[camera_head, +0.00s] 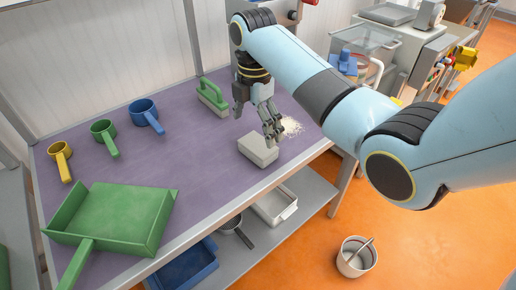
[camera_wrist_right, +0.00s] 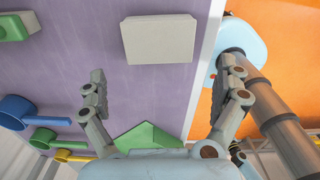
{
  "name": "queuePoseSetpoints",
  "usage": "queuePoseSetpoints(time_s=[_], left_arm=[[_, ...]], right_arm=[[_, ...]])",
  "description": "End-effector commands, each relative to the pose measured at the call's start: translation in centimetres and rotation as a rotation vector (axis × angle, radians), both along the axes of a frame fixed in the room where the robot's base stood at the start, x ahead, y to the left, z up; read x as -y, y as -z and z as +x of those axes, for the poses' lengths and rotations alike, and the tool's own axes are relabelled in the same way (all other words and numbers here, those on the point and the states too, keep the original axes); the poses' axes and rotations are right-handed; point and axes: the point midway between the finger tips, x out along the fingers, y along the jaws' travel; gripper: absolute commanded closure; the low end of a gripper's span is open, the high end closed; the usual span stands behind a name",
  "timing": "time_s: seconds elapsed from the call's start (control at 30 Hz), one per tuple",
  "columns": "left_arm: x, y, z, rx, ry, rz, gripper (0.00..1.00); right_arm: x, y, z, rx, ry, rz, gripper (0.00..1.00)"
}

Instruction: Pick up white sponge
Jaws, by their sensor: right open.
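The white sponge (camera_head: 258,150), a pale grey-white block, lies flat on the purple mat near the table's front edge. It also shows in the right wrist view (camera_wrist_right: 159,40), at the top between and beyond the fingertips. My right gripper (camera_head: 257,127) is just behind and above the sponge in the head view, pointing down. Its two fingers are spread wide with nothing between them, as the right wrist view (camera_wrist_right: 166,72) also shows. Whether a finger touches the sponge cannot be told. My left gripper is not in view.
Yellow (camera_head: 61,162), green (camera_head: 105,137) and blue (camera_head: 146,116) scoops and a green dustpan (camera_head: 115,215) are at left. Purple mat (camera_head: 195,150) left of the sponge is clear.

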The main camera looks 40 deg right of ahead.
Motion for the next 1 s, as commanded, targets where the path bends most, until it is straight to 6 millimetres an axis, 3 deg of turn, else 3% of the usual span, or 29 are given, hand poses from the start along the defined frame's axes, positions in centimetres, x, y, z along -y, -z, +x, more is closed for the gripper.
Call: queuePoseSetpoints(time_s=[0.27,0.5,0.83,1.0], left_arm=[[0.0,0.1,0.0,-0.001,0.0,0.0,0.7],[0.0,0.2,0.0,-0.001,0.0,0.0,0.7],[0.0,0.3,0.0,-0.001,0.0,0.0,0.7],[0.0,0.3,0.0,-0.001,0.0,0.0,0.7]], right_arm=[[0.0,2.9,0.0,0.0,0.002,0.0,0.0],[0.2,6.6,0.0,0.0,0.003,0.0,0.0],[0.2,7.5,0.1,0.003,0.003,-0.001,0.0],[0.2,7.5,0.1,0.003,0.003,-0.001,0.22]])
